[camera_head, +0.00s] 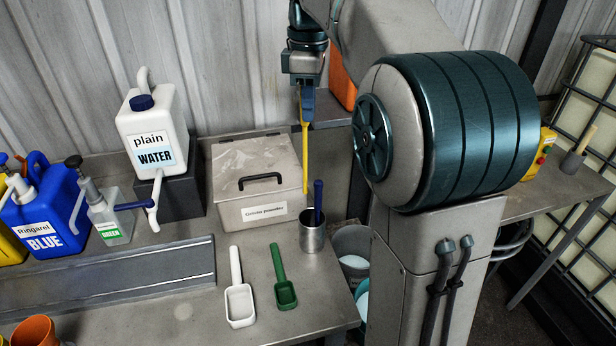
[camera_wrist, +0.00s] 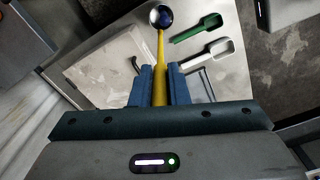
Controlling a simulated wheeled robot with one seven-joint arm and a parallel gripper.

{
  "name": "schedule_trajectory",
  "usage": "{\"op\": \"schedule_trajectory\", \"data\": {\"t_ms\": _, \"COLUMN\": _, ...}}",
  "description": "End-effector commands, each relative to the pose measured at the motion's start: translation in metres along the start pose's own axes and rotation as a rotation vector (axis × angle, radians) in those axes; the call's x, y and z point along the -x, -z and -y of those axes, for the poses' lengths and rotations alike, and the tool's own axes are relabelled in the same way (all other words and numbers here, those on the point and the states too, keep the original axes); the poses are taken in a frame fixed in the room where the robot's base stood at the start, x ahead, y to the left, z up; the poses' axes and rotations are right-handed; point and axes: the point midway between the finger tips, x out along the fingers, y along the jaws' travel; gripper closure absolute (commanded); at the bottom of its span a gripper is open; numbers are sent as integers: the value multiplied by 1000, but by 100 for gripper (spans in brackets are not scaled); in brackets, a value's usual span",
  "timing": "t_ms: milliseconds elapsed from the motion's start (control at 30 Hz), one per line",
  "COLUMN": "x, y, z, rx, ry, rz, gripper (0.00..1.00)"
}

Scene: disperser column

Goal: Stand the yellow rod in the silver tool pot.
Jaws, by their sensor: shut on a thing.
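The yellow rod (camera_head: 305,155) hangs close to upright below my gripper (camera_head: 307,106), whose blue fingers are shut on its upper part. Its lower end is in front of the grey box in the head view, up and slightly left of the silver tool pot (camera_head: 313,238). The pot stands upright near the bench's right edge and holds a blue-handled tool (camera_head: 318,200). In the wrist view, the rod (camera_wrist: 160,52) runs from between the fingers (camera_wrist: 159,72) toward the pot (camera_wrist: 161,17). The rod appears apart from the pot.
The lidded grey box (camera_head: 235,205) stands left of the pot. A white scoop (camera_head: 239,300) and a green scoop (camera_head: 284,290) lie in front on the bench. The white water jug (camera_head: 150,125) stands farther left. Buckets (camera_head: 352,243) are below the bench's right edge.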

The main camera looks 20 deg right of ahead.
Motion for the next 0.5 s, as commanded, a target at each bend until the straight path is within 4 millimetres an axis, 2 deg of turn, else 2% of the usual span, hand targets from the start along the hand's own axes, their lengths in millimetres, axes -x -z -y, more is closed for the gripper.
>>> {"op": "schedule_trajectory", "data": {"t_ms": 300, "x": -81, "y": -1, "z": 1, "rx": -1, "ry": 5, "rz": 2, "gripper": 100}}
{"op": "schedule_trajectory", "data": {"t_ms": 500, "x": -116, "y": 0, "z": 0, "rx": -1, "ry": 2, "rz": 1, "gripper": 100}}
